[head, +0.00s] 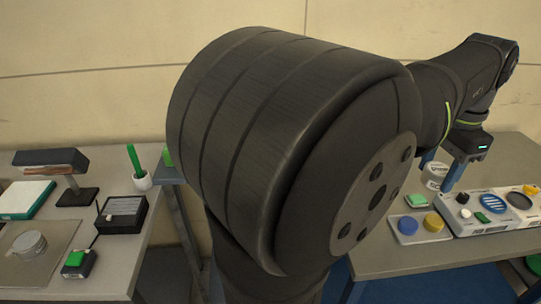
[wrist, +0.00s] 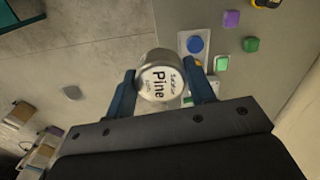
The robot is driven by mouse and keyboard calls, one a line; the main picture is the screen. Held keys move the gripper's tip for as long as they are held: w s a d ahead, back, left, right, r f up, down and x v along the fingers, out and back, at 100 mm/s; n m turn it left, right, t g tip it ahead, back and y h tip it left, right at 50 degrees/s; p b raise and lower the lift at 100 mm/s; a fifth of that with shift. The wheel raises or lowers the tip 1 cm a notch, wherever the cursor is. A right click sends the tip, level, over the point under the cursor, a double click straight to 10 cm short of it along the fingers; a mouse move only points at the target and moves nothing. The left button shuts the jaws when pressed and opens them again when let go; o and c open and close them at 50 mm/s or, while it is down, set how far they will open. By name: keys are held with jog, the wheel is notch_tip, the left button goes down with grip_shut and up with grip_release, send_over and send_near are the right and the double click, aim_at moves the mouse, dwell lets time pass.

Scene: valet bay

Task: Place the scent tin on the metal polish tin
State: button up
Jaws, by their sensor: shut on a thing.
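My gripper (wrist: 162,74) has its two blue fingers closed on either side of a round silver tin with a white lid marked "Pine", the scent tin (wrist: 159,84). In the head view my gripper (head: 441,170) is at the left end of the right-hand table, and the pale tin (head: 434,177) shows between its fingers. A round silver tin (head: 29,243) sits on a grey mat on the left table. It may be the metal polish tin, but no label is readable. My arm hides the middle of the head view.
On the right table, a tray holds a blue disc (head: 407,226) and a yellow disc (head: 433,222). A green block (head: 416,201) is close by, and a white panel (head: 490,212) stands right. The left table holds a black box (head: 122,214) and a green button (head: 75,259).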

jog(key=w+a+n, duration=0.6)
jog(key=w+a, duration=1.2)
jog(key=w, duration=0.4)
jog(key=w+a+n, duration=0.3)
jog(key=w+a, duration=0.1)
jog(key=a, duration=1)
jog(key=w+a+n, duration=0.3)
jog(key=w+a, duration=0.1)
jog(key=a, duration=1)
jog(key=n, duration=0.7)
send_over(35, 242)
notch_tip(35, 242, down, 18)
jog(key=shift+w+d, duration=0.1)
jog(key=shift+w, duration=0.05)
jog(key=shift+f, duration=2.1)
jog(key=shift+f, duration=0.1)
